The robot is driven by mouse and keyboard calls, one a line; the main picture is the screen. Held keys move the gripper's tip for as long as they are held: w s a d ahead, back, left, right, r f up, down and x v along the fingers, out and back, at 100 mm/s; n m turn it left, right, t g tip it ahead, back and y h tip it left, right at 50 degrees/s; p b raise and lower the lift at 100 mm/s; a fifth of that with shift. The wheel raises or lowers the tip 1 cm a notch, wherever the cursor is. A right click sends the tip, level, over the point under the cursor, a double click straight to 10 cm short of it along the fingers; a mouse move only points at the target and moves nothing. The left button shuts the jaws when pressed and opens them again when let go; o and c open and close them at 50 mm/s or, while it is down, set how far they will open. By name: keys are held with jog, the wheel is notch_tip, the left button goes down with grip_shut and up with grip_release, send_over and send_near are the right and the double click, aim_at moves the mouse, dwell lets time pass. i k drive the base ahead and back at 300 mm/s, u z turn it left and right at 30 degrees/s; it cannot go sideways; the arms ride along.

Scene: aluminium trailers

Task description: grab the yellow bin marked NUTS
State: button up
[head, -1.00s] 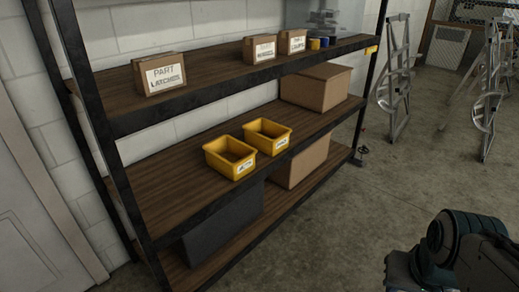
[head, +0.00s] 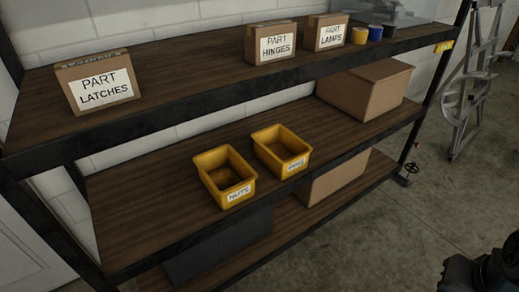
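The yellow bin marked NUTS (head: 226,178) sits on the middle shelf (head: 140,215), near its front edge, with its label facing me. It looks empty and open at the top. A second yellow bin (head: 281,150) stands just right of it and a little farther back; its label is too small to read surely. A dark part of my arm (head: 482,275) shows in the bottom right corner, well away from the bins. My gripper's fingers are not in view.
On the top shelf stand cardboard boxes marked PART LATCHES (head: 98,82), PART HINGES (head: 271,40) and PART LAMPS (head: 326,32). A large cardboard box (head: 366,85) is right on the middle shelf. A black shelf post (head: 437,85) stands at right. The floor (head: 400,235) in front is clear.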

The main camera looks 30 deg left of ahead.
aim_at(230, 181)
jog(key=u, duration=0.6)
jog(key=i, duration=0.85)
jog(key=u, duration=1.3)
jog(key=i, duration=0.4)
jog(key=u, duration=0.35)
